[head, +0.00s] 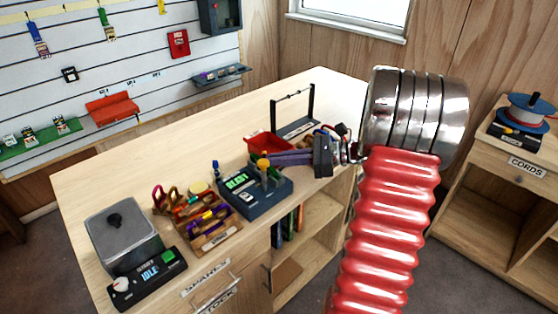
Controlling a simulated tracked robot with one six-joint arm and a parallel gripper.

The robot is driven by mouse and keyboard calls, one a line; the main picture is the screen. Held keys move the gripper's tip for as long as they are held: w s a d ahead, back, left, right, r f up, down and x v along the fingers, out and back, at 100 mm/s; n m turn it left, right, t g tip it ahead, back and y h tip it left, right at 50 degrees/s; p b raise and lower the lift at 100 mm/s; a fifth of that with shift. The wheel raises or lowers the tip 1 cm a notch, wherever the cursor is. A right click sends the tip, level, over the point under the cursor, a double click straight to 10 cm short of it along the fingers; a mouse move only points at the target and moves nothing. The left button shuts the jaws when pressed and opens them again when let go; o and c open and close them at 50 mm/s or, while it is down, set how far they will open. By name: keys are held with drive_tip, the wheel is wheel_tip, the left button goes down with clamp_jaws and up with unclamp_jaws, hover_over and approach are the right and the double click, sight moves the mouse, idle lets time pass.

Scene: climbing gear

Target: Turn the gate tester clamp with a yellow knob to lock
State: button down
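The gate tester (262,204) is a dark blue-grey box on the bench with a lit green display that seems to read READY. Its yellow knob (263,163) sits on top of an upright clamp part at the back of the box. My gripper (272,159) reaches in from the right, with long purple fingers whose tips are right beside the yellow knob. I cannot tell whether the fingers touch the knob or how far apart they are. The lower part of the clamp is small and partly hard to make out.
A wooden tray (222,241) of coloured gear stands left of the tester. Further left are a grey lidded box (122,243) and a device reading IDLE (147,280). A red bin (266,144) and a black wire frame (312,101) stand behind. The back left bench is clear.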

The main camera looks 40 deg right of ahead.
drive_tip(key=w+d+v, duration=0.1)
drive_tip(key=v, duration=1.3)
drive_tip(key=shift+w, duration=0.15)
wheel_tip(320, 180, down, 8)
drive_tip(key=s+a+n+g+h, duration=0.1)
drive_tip(key=s+n+g+h, duration=0.1)
drive_tip(key=s+n+g, duration=0.1)
drive_tip(key=s+a+f+n+g+h, duration=0.25)
drive_tip(key=a+n+g+h, duration=0.2)
drive_tip(key=a+n, duration=0.4)
drive_tip(key=s+a+r+n+h, duration=0.1)
drive_tip(key=a+r+n, duration=0.3)
drive_tip(key=a, duration=0.4)
drive_tip(key=s+a+r+n+t+h, duration=0.1)
drive_tip(key=s+a+r+n+h, duration=0.1)
drive_tip(key=a+n, duration=0.3)
drive_tip(key=s+a+r+n+t+h, duration=0.1)
drive_tip(key=a+r+n, duration=0.4)
drive_tip(key=a, duration=0.6)
drive_tip(key=shift+s+a+r+n+h, duration=0.25)
drive_tip(key=shift+s+r+n+h, duration=0.1)
drive_tip(key=shift+s+h, duration=0.45)
